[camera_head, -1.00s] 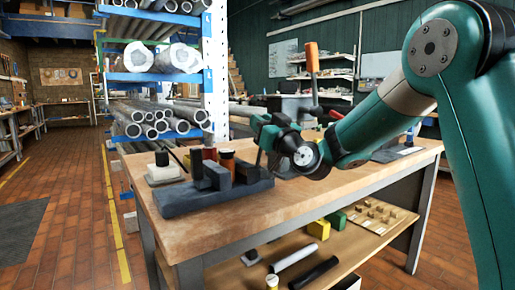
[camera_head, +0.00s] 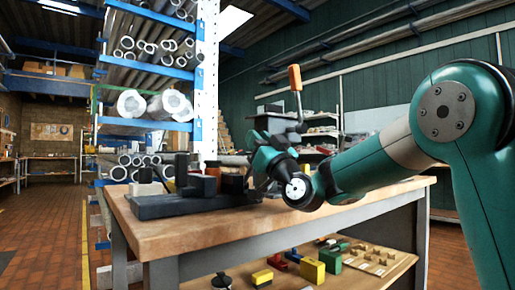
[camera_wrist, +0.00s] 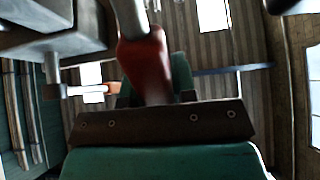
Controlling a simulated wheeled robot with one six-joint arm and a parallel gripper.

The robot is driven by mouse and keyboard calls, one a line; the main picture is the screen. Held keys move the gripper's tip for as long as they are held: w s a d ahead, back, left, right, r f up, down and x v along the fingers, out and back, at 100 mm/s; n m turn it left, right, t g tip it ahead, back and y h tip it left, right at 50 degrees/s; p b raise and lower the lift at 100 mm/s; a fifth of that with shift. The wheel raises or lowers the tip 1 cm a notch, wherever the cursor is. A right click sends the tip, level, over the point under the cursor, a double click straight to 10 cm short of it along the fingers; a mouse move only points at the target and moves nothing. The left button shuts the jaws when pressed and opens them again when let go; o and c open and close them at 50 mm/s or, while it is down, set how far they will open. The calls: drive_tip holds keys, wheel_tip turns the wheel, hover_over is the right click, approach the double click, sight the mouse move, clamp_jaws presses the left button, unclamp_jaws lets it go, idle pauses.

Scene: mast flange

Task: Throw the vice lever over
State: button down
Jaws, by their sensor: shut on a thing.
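In the wrist view a red grip (camera_wrist: 146,62) on a metal rod, seemingly the vice lever, runs down between my gripper's jaws (camera_wrist: 155,115). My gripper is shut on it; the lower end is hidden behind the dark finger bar. A grey metal block (camera_wrist: 52,28), seemingly part of the vice, fills the upper left. In the head view my gripper (camera_head: 262,160) is over the bench's back edge, its fingertips hard to make out. A dark block (camera_head: 272,121) stands behind it, with an upright orange-handled rod (camera_head: 295,78). The red grip cannot be made out there.
A wooden workbench (camera_head: 190,232) bears a dark fixture (camera_head: 165,207) with several short cylinders, left of my gripper. Its lower shelf holds a yellow block (camera_head: 312,270) and other small parts. A pipe rack (camera_head: 208,90) stands behind. The floor at left is clear.

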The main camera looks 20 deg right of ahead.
idle(0.3)
drive_tip(key=c, duration=0.9)
unclamp_jaws()
drive_tip(key=shift+s+d+f, duration=0.1)
drive_tip(key=shift+s+f, duration=0.1)
drive_tip(key=shift+f, duration=0.05)
drive_tip(key=s+d+b, duration=0.1)
drive_tip(key=s, duration=0.3)
drive_tip(key=s+d+b, duration=0.1)
drive_tip(key=s, duration=0.3)
drive_tip(key=s+b, duration=0.1)
drive_tip(key=s, duration=0.3)
drive_tip(key=shift+s+d+f+b, duration=0.1)
drive_tip(key=shift+d+b, duration=0.3)
